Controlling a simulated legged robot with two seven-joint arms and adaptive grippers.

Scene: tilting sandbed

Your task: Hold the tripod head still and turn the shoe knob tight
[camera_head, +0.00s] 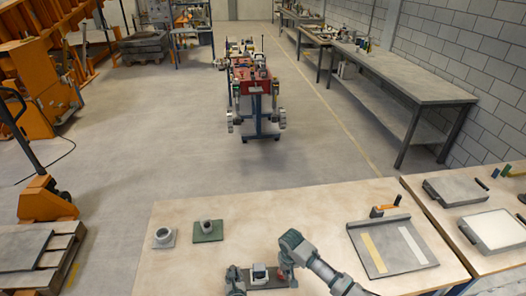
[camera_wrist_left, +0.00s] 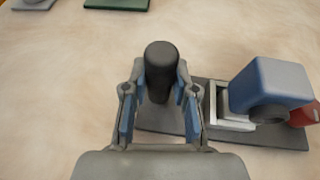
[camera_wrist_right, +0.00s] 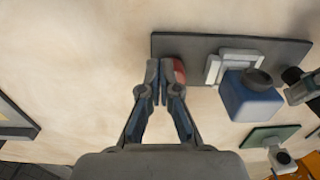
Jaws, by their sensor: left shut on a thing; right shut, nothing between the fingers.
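The tripod head (camera_head: 268,285) stands near the table's front edge, on a dark base plate (camera_wrist_left: 160,119) with a pale clamp frame and a blue block (camera_wrist_left: 270,88) with a round dark part. A dark upright handle (camera_wrist_left: 160,65) is at one end. My left gripper (camera_wrist_left: 160,92) is shut on this handle; it shows at the left in the head view (camera_head: 234,280). The red shoe knob (camera_wrist_right: 179,71) is at the plate's other end. My right gripper (camera_wrist_right: 159,68) is shut and empty, its fingertips right beside the knob; I cannot tell whether they touch it.
On the table stand a small grey mount (camera_head: 163,238) and a green plate with a round fitting (camera_head: 208,232). A grey tray with yellow and white strips (camera_head: 390,247) lies to the right.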

